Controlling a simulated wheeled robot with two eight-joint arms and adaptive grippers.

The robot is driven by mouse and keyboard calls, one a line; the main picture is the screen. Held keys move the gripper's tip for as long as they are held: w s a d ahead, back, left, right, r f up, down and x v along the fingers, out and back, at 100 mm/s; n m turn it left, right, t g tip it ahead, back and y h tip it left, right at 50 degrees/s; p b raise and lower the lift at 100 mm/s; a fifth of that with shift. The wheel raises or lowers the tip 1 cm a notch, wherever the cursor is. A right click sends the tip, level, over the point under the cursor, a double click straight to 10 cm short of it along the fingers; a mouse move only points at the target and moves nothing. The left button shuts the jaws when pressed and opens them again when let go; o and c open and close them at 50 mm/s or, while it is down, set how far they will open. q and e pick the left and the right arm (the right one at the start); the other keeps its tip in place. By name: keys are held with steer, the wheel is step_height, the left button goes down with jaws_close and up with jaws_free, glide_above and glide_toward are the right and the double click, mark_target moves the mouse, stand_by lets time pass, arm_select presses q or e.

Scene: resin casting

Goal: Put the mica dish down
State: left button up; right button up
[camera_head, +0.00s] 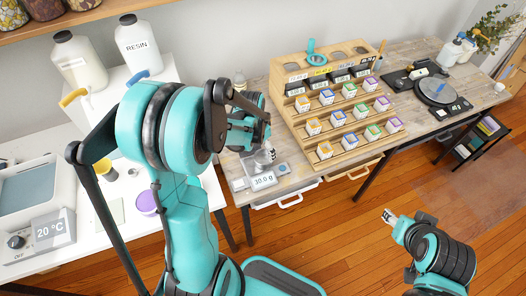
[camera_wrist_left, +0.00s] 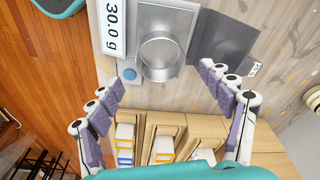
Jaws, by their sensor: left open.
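The mica dish, a small round see-through dish (camera_wrist_left: 163,56), stands on the plate of a scale (camera_wrist_left: 164,22) in the left wrist view. The scale's display reads 30.0 g. In the head view the dish (camera_head: 265,156) shows partly below my left gripper (camera_head: 258,147). In the left wrist view my left gripper (camera_wrist_left: 160,80) is open, its purple-padded fingers spread on either side and apart from the dish. My right gripper (camera_head: 388,216) hangs over the floor at the lower right; its finger opening is unclear.
A wooden rack (camera_head: 340,110) with several small labelled boxes stands right beside the scale. A dark flat panel (camera_wrist_left: 224,42) lies next to the scale. A white table (camera_head: 120,235) with bottles is at left. A turntable (camera_head: 437,91) stands far right.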

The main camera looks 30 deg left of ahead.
arm_select(q)
steer(key=s+d+r+n+t, duration=0.2)
steer(key=s+d+r, duration=0.2)
steer(key=s+r, duration=0.2)
steer(key=s+d+r+n+t+p, duration=0.1)
steer(key=s+d+r, duration=0.4)
steer(key=r, duration=0.5)
steer(key=s+n+t, duration=0.1)
steer(key=t, duration=0.1)
steer(key=shift+s+r+t+y, duration=0.15)
steer(key=shift+r+t+y, duration=0.05)
steer(key=shift+t+y, duration=0.1)
steer(key=shift+a, duration=0.1)
